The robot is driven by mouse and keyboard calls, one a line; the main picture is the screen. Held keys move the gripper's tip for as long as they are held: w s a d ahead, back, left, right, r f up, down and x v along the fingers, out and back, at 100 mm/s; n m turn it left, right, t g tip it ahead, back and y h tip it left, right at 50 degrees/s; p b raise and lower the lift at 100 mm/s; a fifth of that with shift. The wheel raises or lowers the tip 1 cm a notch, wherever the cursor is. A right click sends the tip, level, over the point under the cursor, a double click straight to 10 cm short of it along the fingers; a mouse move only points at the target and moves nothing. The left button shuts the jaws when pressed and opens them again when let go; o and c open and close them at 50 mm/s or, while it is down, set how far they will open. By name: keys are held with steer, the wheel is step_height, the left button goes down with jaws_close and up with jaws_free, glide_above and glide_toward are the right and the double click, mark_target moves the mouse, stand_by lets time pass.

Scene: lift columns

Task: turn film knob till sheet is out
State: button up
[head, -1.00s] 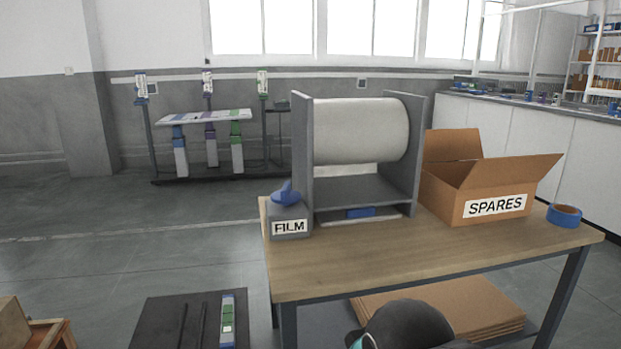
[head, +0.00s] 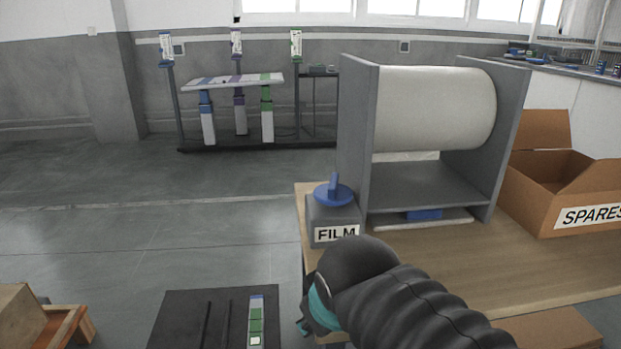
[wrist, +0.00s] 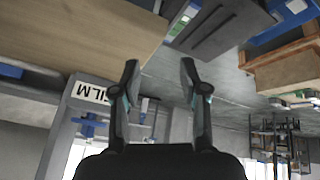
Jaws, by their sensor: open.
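The blue film knob (head: 333,193) sits on a grey block (head: 334,221) labelled FILM, at the left end of the table. Its raised handle stands roughly upright. The film roll (head: 434,108) hangs between two grey side plates. A pale strip (head: 425,222) lies at the foot of the dispenser beside a blue piece; I cannot tell whether it is the sheet. In the wrist view, upside down, the knob (wrist: 88,126) is left of my gripper (wrist: 160,82). My gripper is open and empty, apart from the knob. In the head view my arm hides its fingertips.
An open SPARES box (head: 560,190) stands on the table (head: 480,262) to the right. A dark mat (head: 195,318) with a green-and-white column piece lies at lower left, near a wooden crate (head: 50,325). A rack of lift columns (head: 238,100) stands far back. Floor between is clear.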

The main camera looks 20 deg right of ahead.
steer(key=w+d+r+n+h, duration=0.1)
steer(key=n, duration=0.2)
steer(key=w+d+r+n+t+b, duration=0.1)
steer(key=w+d+n, duration=0.1)
steer(key=w+d+r+n+h, duration=0.1)
steer(key=w+n, duration=0.1)
steer(key=n, duration=0.1)
steer(key=shift+w+d+n+h+b, duration=0.15)
steer(key=shift+n+h+b, duration=0.15)
steer(key=shift+b, duration=0.1)
steer(key=w+d+r+n+t+h+b, duration=0.1)
steer(key=w+d+r+n, duration=0.15)
steer(key=n, duration=0.35)
steer(key=n+t+h+b, duration=0.2)
steer(key=n+t+h, duration=0.15)
steer(key=n, duration=0.95)
glide_toward(333, 182)
steer(key=shift+y, duration=0.35)
steer(key=b+x, duration=0.2)
steer(key=x, duration=0.8)
steer(key=shift+w+d+b, duration=0.2)
steer(key=shift+d+b, duration=0.1)
steer(key=shift+d, duration=0.1)
jaws_close()
